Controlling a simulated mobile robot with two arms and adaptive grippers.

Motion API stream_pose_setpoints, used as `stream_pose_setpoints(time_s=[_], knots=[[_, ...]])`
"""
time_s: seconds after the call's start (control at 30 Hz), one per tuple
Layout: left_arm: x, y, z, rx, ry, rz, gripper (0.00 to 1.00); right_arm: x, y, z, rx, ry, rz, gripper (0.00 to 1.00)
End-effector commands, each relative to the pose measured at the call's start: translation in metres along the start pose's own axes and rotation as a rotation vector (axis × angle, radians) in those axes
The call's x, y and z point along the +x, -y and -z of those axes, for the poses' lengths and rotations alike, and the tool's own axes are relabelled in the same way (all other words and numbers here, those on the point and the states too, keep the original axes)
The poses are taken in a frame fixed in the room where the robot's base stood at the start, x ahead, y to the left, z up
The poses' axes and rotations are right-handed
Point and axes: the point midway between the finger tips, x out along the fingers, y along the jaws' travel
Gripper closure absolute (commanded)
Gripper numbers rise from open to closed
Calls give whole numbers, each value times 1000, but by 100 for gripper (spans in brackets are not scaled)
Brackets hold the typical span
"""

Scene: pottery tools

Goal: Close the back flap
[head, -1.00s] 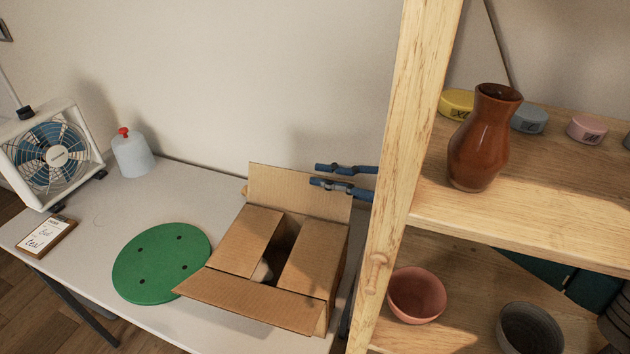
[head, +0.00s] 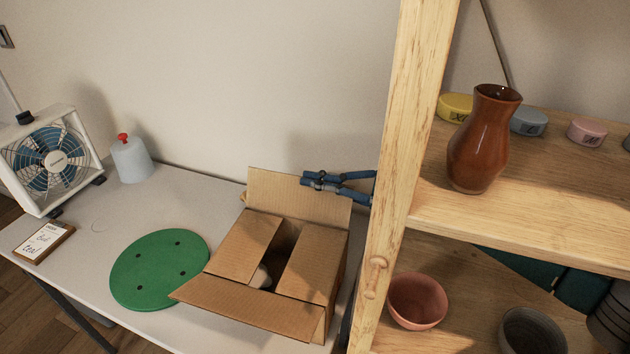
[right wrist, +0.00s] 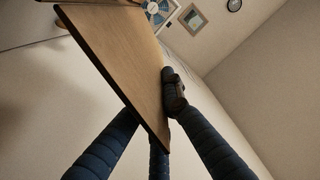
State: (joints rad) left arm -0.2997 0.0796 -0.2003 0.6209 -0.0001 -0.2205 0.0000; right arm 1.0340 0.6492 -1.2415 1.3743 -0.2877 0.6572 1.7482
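The open cardboard box (head: 325,320) stands near the table's right end. Its back flap (head: 275,192) stands upright, tilted slightly back. The left flap (head: 243,246) and right flap (head: 310,265) lie folded inward with a gap between them, and the front flap (head: 250,305) sticks outward. A pale object (head: 261,276) shows partly in the gap. My right gripper (head: 312,181) is at the back flap's top edge, its blue fingers drawn together on it. The right wrist view shows the flap (right wrist: 125,65) between the fingers. My left gripper is out of view.
A wooden shelf (head: 405,180) stands close on the right, hiding my right arm; it holds a brown vase (head: 485,140) and bowls (head: 417,300). A green disc (head: 160,268) lies left of the box. A fan (head: 52,160) and bottle (head: 132,160) stand farther left.

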Motion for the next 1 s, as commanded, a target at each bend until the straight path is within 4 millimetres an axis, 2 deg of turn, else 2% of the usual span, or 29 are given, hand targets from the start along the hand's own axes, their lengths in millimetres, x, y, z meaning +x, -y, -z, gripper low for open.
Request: stream_pose_setpoints(time_s=[0.27, 0.83, 1.0], knots=[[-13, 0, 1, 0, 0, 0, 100, 0, 9, 3, -79, -1, 1, 100], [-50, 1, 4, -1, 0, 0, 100, 0, 42, -5, -478, 0, 2, 100], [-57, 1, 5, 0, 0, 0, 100, 0, 48, -8, -494, 0, 2, 100]])
